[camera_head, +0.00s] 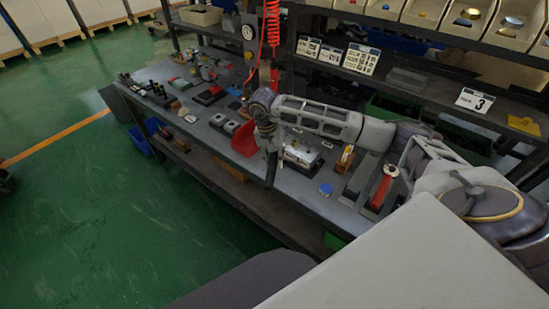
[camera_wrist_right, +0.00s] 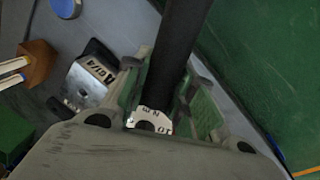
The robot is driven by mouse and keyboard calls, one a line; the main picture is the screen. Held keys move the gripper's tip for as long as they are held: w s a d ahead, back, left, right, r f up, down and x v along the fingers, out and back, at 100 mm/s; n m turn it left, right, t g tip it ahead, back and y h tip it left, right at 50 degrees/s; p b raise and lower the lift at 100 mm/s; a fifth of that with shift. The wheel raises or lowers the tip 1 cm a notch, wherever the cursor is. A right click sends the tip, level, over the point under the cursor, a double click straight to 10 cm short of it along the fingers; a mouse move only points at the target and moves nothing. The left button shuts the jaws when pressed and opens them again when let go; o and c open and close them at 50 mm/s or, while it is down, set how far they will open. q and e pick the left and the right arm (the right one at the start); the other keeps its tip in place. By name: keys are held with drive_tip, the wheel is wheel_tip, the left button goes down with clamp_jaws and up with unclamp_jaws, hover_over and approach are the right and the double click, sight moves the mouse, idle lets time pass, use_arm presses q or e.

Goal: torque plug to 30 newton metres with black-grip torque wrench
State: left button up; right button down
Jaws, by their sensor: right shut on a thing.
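My right gripper (camera_head: 268,135) is above the front part of the bench. It is shut on the black-grip torque wrench (camera_head: 271,170), whose dark shaft points down in the head view. In the right wrist view the gripper (camera_wrist_right: 165,100) has its green-padded fingers on either side of the wrench (camera_wrist_right: 180,45), and a white numbered scale shows at its near end. The metal valve block (camera_head: 302,153) lies on the bench right of the wrench; in the wrist view it (camera_wrist_right: 88,82) is left of the fingers, apart from the wrench. I cannot make out the plug. My left gripper is not in view.
A red-handled wrench (camera_head: 382,188) lies in a dark holder at the bench's right. A blue round item (camera_head: 325,189) and a wooden block (camera_head: 345,157) are near the valve block. Shelves with bins rise behind. Green floor lies in front.

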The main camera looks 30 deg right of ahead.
drive_tip(key=shift+w+a, duration=0.1)
drive_tip(key=shift+w, duration=0.05)
idle(0.5)
drive_tip(key=shift+w+a+m+b, duration=0.4)
drive_tip(key=shift+w+a+m, duration=0.4)
drive_tip(key=shift+m, duration=0.1)
drive_tip(key=shift+w+a, duration=0.15)
drive_tip(key=shift+a, duration=0.05)
idle(0.4)
drive_tip(key=shift+w+a+m+b, duration=0.4)
drive_tip(key=shift+w+a+m, duration=0.2)
drive_tip(key=shift+w+m, duration=0.25)
drive_tip(key=shift+w+a+m, duration=0.1)
drive_tip(key=shift+w+m, duration=0.1)
drive_tip(key=shift+m, duration=0.15)
drive_tip(key=shift+w+a+m+y+b, duration=0.3)
drive_tip(key=shift+w+a+m+b, duration=0.1)
drive_tip(key=shift+w+m, duration=0.25)
drive_tip(key=shift+w, duration=0.15)
drive_tip(key=shift+w+a, duration=0.1)
drive_tip(key=shift+w, duration=0.15)
idle(0.5)
